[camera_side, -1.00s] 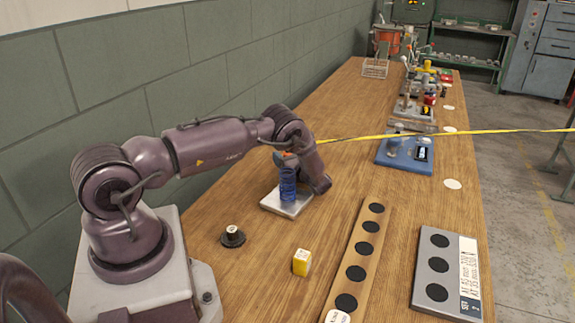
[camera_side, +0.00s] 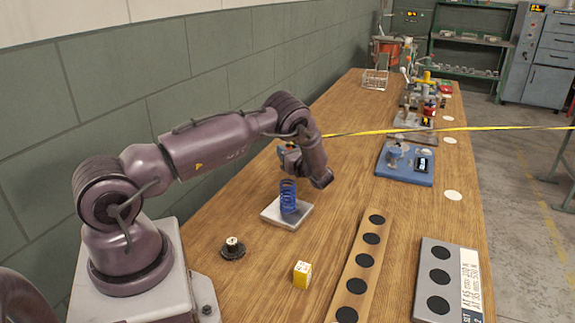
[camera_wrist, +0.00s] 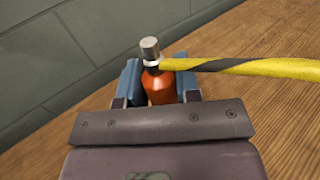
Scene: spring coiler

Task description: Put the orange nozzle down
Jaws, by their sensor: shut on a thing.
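The orange nozzle (camera_wrist: 160,87) with a silver tip sits between the two blue fingers of my gripper (camera_wrist: 158,85) in the wrist view. My gripper is shut on it. In the side view my gripper (camera_side: 286,150) is raised above the blue coil spring (camera_side: 288,196), with a gap between them. The nozzle is mostly hidden there by the gripper and wrist. The spring stands upright on a silver square plate (camera_side: 274,213).
A yellow and black striped hose (camera_side: 430,130) runs from the nozzle off to the right. A yellow cube (camera_side: 302,274), a black knob (camera_side: 233,248), a wooden strip with black discs (camera_side: 343,285) and a grey panel (camera_side: 427,258) are nearer. A blue base (camera_side: 398,178) stands right.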

